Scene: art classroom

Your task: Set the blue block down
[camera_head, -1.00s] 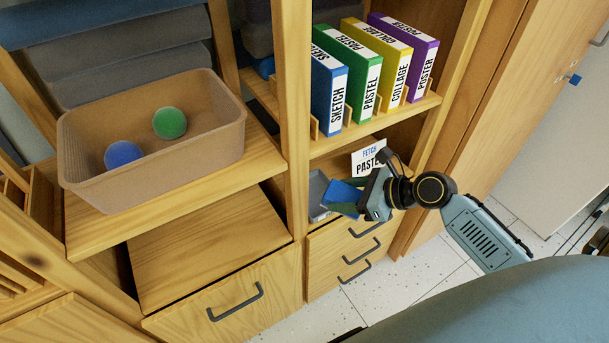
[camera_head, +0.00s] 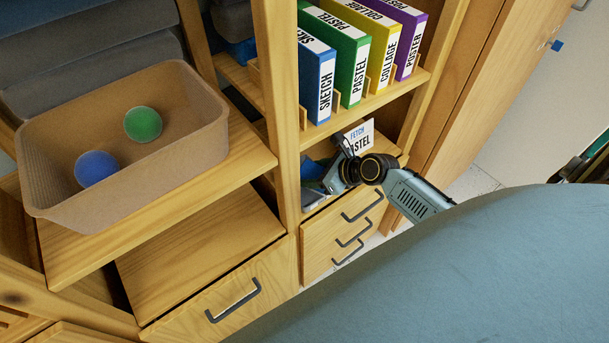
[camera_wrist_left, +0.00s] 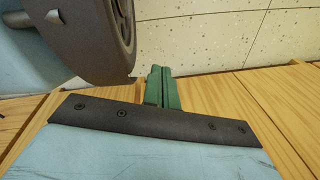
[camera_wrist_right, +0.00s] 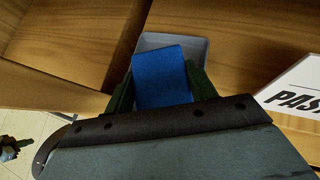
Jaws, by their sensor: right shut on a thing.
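The blue block (camera_wrist_right: 161,77) is between the green fingers of my right gripper (camera_wrist_right: 160,85) in the right wrist view. The gripper is shut on it. A grey tray (camera_wrist_right: 190,42) shows behind and around the block's far end; I cannot tell whether the block touches it. In the head view my right gripper (camera_head: 330,175) reaches into the lower shelf compartment, with the block mostly hidden in shadow. My left gripper (camera_wrist_left: 163,86) is shut and empty, its fingers together above wood and floor in the left wrist view.
A white card reading "FETCH PASTEL" (camera_head: 358,134) stands beside my right gripper. Several labelled binders (camera_head: 347,62) stand on the shelf above. A wooden post (camera_head: 276,110) separates this from a brown bin (camera_head: 50,190) with a blue ball (camera_head: 97,169) and green ball (camera_head: 143,124).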

